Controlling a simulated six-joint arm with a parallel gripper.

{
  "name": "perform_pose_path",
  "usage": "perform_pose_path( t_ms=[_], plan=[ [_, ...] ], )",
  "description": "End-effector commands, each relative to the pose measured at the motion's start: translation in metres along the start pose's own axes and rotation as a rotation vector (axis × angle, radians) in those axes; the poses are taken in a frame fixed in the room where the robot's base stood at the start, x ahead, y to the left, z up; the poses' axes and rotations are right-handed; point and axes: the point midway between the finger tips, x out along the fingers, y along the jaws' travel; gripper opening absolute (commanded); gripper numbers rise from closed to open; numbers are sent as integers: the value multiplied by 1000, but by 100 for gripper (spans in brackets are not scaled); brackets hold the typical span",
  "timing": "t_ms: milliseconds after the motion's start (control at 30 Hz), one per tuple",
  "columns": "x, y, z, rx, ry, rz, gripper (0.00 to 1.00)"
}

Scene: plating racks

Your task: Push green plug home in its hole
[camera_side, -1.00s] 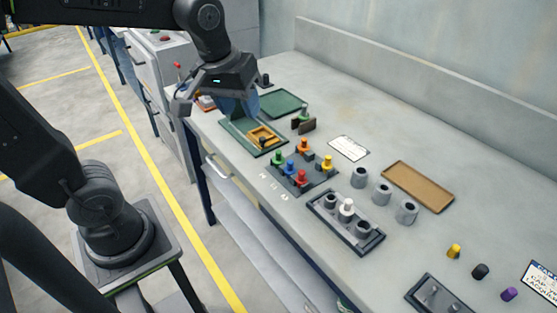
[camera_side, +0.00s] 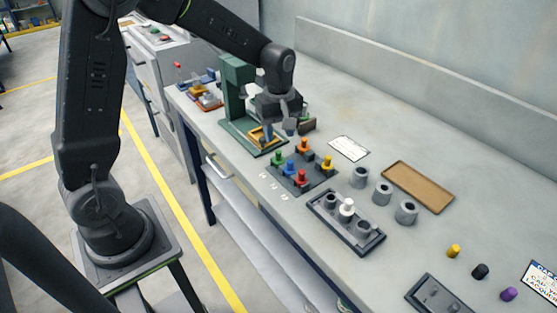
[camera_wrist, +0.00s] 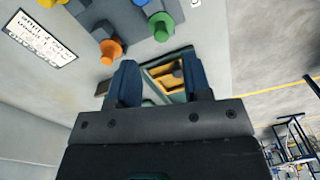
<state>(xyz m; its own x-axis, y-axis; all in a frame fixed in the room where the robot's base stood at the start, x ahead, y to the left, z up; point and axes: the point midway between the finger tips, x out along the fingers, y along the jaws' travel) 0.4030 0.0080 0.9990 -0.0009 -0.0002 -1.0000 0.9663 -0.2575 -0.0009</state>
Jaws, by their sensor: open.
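The green plug (camera_side: 278,158) stands upright at the left corner of a dark plug block (camera_side: 312,182), beside the blue, red, orange and yellow plugs. How deep it sits in its hole I cannot tell. In the wrist view the green plug (camera_wrist: 161,25) is at the top, beyond the fingertips, with the orange plug (camera_wrist: 110,50) to its left. My gripper (camera_side: 290,128) is open and empty, above the bench just behind the block. Its two blue fingers (camera_wrist: 160,80) are apart in the wrist view, and the green plug is not between them.
A green press-like stand (camera_side: 237,90) with a yellow frame (camera_side: 264,138) is left of the block. A dark rack (camera_side: 325,208) with a white peg, several grey cylinders (camera_side: 382,192) and a brown tray (camera_side: 417,178) are to the right. A white label card (camera_side: 349,148) lies behind the block.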

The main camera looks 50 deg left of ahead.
Motion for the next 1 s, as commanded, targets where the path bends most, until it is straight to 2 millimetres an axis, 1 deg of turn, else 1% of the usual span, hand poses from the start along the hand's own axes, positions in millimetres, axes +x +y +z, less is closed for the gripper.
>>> perform_pose_path(
  t_ms=[33, 100, 267, 500, 600, 867, 1000],
  plan=[
    [7, 0, 0, 1, -1, -2, 45],
    [13, 0, 0, 1, -1, -2, 45],
    [22, -1, 1, 2, -1, -1, 45],
    [57, -3, 3, 2, -1, -3, 45],
    [66, -3, 3, 2, -1, -2, 45],
    [68, -2, 3, 2, 1, 1, 45],
    [68, -2, 3, 2, 1, 1, 33]
  ],
)
